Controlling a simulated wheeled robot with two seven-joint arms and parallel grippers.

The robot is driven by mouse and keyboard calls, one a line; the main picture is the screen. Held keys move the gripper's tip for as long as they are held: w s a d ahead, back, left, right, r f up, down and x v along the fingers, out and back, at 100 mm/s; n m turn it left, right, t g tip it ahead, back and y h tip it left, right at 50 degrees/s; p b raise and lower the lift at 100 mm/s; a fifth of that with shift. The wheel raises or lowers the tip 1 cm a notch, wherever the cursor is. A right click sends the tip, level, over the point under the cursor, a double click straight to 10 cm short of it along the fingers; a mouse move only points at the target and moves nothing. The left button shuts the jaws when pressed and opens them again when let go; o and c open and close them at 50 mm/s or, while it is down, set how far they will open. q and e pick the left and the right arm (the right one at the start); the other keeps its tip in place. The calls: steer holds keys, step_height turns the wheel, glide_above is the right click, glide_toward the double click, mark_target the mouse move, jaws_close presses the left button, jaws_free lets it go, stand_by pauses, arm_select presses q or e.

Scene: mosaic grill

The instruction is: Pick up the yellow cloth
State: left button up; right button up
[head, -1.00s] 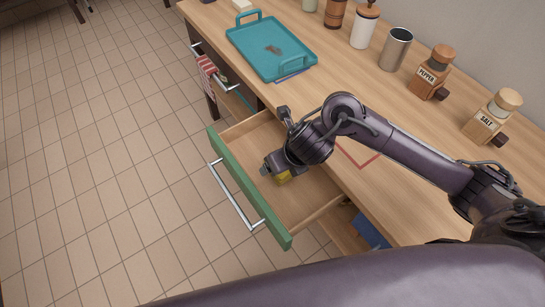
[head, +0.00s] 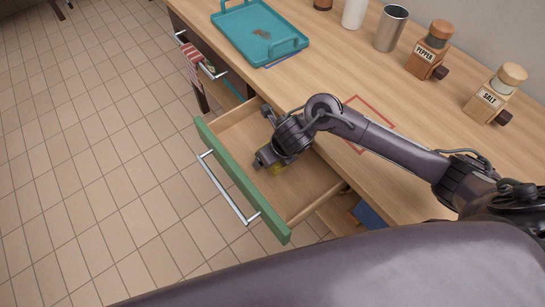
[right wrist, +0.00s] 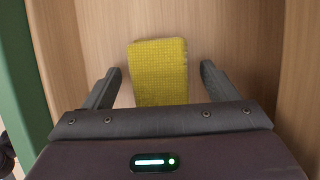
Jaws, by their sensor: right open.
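The yellow cloth (right wrist: 158,70) lies flat on the wooden bottom of the open drawer. In the right wrist view it sits between the two spread fingers of my right gripper (right wrist: 160,82), with a gap on each side. Its near end is hidden behind the gripper body. In the head view only a small yellow part of the cloth (head: 274,169) shows below my right gripper (head: 268,163), which reaches down into the drawer. My left gripper is not in view.
The drawer has a green front (head: 240,182) with a metal handle (head: 222,184). The counter above holds a teal tray (head: 230,38), a metal cup (head: 391,28), a pepper shaker (head: 430,50) and a salt shaker (head: 495,93). A red-striped cloth (head: 193,65) hangs from another handle.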

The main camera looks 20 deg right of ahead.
steer(key=shift+c, duration=0.4)
steer(key=c, duration=1)
steer(key=shift+r, duration=0.1)
